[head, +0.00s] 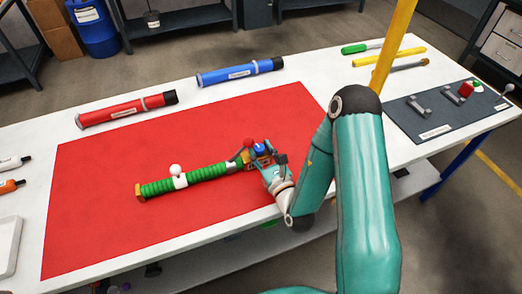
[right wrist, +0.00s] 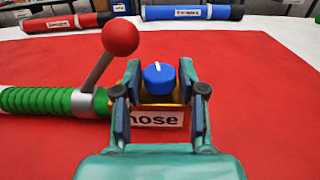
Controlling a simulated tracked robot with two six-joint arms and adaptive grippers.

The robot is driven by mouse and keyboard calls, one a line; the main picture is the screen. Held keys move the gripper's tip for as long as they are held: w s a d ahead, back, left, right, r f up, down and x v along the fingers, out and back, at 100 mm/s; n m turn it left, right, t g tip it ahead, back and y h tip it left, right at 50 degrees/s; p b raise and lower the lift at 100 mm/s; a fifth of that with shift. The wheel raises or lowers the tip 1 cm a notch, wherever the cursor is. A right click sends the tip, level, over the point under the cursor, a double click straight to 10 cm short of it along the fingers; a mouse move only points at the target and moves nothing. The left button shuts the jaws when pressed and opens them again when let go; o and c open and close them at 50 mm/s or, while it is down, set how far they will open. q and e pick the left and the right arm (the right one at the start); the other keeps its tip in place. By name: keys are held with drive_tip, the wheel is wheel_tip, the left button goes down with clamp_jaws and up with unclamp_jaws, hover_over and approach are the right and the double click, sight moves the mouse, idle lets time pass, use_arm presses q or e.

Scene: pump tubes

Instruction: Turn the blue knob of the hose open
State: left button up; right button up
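The hose (head: 185,183) is a green ribbed tube lying on the red mat (head: 100,175); its green part also shows in the right wrist view (right wrist: 45,100). A brass block with a "hose" label (right wrist: 163,116) sits at its right end. On the block is the blue knob (head: 260,148), with a white mark on top, clear in the right wrist view (right wrist: 160,82). My right gripper (right wrist: 160,72) is open, its fingers on either side of the knob with small gaps showing. My left gripper is not in view.
A lever with a red ball (right wrist: 120,37) stands just left of my right gripper. A red tube (head: 125,110) and a blue tube (head: 240,71) lie at the back. A dark panel (head: 440,128) is on the right. The mat's left part is clear.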

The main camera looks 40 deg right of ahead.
drive_tip(key=shift+o, duration=1.1)
